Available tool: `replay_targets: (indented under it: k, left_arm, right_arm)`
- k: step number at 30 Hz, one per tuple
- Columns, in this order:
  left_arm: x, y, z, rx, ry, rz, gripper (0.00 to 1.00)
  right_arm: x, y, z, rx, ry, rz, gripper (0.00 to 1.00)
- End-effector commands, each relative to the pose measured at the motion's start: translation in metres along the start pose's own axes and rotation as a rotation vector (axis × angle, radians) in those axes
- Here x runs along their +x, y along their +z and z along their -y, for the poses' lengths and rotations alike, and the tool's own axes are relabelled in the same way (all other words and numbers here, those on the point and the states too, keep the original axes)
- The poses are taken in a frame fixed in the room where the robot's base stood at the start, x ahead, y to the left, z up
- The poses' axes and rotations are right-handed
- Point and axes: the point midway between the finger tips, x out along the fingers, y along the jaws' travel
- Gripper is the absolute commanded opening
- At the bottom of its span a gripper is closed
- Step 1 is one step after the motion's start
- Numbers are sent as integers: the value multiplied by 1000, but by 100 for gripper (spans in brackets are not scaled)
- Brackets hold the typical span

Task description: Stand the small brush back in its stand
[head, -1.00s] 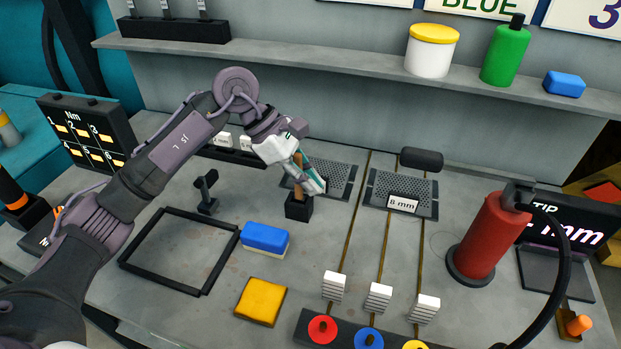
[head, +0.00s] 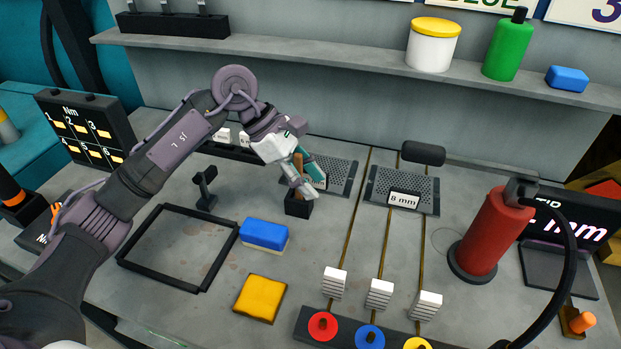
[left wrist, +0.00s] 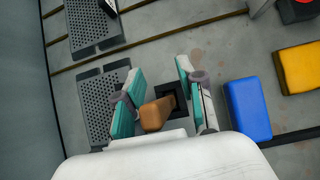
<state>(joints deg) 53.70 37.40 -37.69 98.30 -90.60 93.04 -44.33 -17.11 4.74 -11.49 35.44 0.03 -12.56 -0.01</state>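The small brush, with its brown wooden handle (head: 299,161), stands in the small black square stand (head: 298,207) in the middle of the bench; its lower end is hidden. In the left wrist view the brown handle (left wrist: 156,114) points toward the camera, with the black stand (left wrist: 177,92) behind it. My left gripper (head: 304,184) is low over the stand, its fingers spread on either side of the handle. In the left wrist view its teal-padded fingers (left wrist: 158,75) are apart, with gaps beside the handle. My right gripper is not in view.
A blue sponge (head: 264,236) and a yellow sponge (head: 260,299) lie in front of the stand. A black frame (head: 207,278) lies to the left. Perforated plates (head: 340,172) are behind right. A red cylinder (head: 495,235) stands at right.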

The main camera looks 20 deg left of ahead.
Motion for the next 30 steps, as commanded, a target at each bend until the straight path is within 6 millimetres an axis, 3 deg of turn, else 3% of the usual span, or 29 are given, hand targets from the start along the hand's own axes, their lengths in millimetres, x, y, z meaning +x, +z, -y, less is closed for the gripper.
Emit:
replay_targets:
  k: [16, 21, 30]
  left_arm:
    - [-101, 0, -1, 0, 5, 0, 39]
    - [-115, 0, 0, 0, 2, 1, 39]
    - [-117, 0, 0, 0, 1, 0, 39]
  right_arm:
    - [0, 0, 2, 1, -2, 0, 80]
    - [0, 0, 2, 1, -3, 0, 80]
    - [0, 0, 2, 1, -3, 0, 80]
